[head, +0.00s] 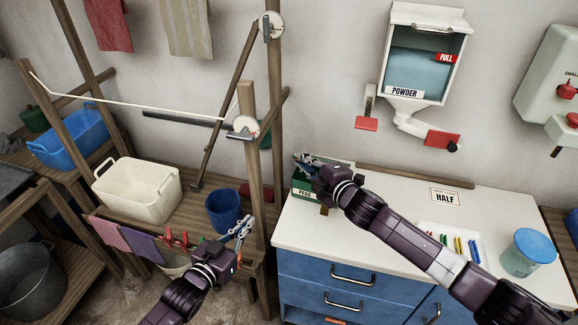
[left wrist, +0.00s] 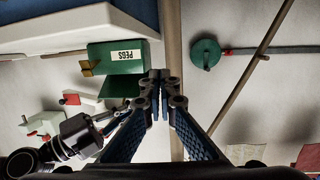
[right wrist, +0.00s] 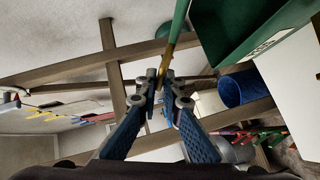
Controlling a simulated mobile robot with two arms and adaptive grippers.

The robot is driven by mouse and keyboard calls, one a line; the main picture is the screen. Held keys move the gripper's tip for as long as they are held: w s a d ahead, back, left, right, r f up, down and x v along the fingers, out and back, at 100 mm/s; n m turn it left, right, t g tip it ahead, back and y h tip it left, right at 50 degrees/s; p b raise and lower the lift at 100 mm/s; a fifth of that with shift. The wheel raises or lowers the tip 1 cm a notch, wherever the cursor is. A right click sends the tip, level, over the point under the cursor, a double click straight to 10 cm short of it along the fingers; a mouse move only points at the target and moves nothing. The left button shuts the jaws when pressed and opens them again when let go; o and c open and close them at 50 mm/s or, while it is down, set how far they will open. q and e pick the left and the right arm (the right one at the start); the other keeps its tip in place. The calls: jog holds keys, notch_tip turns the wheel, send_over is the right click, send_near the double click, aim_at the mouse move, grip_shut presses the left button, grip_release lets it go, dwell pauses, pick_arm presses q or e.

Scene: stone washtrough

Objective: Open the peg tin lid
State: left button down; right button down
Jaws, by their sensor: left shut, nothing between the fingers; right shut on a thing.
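The green peg tin (head: 304,188), labelled PEGS, sits at the left back of the white counter. It also shows in the left wrist view (left wrist: 112,52) and the right wrist view (right wrist: 235,28). Its green lid (right wrist: 181,18) shows edge-on in the right wrist view, tilted away from the box. My right gripper (head: 300,160) is at the tin's top, shut on the lid's brass tab (right wrist: 167,58); the right wrist view (right wrist: 165,90) shows the tab between its fingertips. My left gripper (head: 247,222) is shut and empty, left of the counter and apart from the tin.
A wooden post (head: 251,150) stands just left of the counter. A blue bucket (head: 222,208) and a cream tub (head: 138,188) are on the left bench. On the counter are a tray of coloured pegs (head: 440,236) and a blue-lidded jar (head: 530,250). The counter's middle is clear.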

pick_arm(q)
jog(key=d+r+m+t+h, duration=0.1)
jog(key=d+r+h, duration=0.25)
jog(key=r, duration=0.75)
pick_arm(e)
jog(key=shift+r, duration=0.2)
jog(key=shift+a, duration=0.1)
pick_arm(q)
jog(key=x, duration=1.4)
jog(key=shift+f+y, duration=0.35)
jog(key=shift+y, duration=0.1)
jog(key=shift+d, duration=0.2)
